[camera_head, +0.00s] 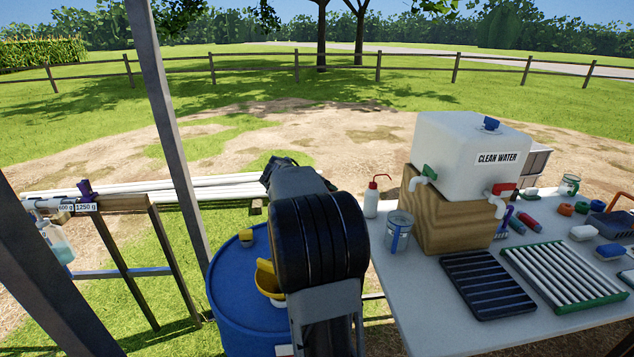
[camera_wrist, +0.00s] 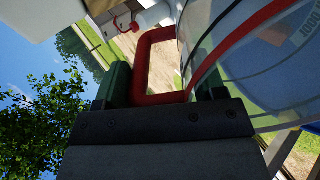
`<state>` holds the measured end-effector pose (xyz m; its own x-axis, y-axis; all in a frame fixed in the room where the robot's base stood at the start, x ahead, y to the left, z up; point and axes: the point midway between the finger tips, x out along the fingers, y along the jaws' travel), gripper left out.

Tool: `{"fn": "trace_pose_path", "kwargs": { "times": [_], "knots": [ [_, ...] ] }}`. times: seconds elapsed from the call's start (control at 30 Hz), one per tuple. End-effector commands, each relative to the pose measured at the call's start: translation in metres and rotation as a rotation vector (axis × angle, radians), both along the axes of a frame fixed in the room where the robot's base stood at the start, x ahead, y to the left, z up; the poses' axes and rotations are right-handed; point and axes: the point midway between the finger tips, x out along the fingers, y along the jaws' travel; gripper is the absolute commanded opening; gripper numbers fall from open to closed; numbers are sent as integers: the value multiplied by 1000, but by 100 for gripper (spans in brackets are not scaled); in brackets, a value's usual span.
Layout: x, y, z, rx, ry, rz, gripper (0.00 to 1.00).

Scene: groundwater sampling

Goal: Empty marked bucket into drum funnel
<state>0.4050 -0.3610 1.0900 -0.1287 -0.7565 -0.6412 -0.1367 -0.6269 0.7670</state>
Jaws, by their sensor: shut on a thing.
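In the wrist view my gripper (camera_wrist: 160,98) is shut on the red handle (camera_wrist: 144,65) of a clear bucket (camera_wrist: 262,85) with a red band around it. In the head view my arm hides the gripper and the bucket. A yellow funnel (camera_head: 267,281) sits on top of the blue drum (camera_head: 226,312), partly covered by my arm. How far the bucket is tilted, and what is in it, I cannot tell.
The table (camera_head: 410,310) at right holds a clean water tank (camera_head: 465,150) on a wooden block, a jug with a blue stripe (camera_head: 398,235), a wash bottle (camera_head: 371,200) and a black rack (camera_head: 487,284). A metal post (camera_head: 170,120) stands left of the drum.

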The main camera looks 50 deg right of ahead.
Motion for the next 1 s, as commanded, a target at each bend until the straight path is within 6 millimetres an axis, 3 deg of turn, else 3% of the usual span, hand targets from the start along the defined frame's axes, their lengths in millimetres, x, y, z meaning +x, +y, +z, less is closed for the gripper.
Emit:
{"fn": "trace_pose_path", "kwargs": {
  "times": [0.13, 1.0],
  "knots": [
    [-3, -12, 2, 90, -16, -2, 6],
    [-6, -36, -5, 471, -83, -2, 6]
  ]
}}
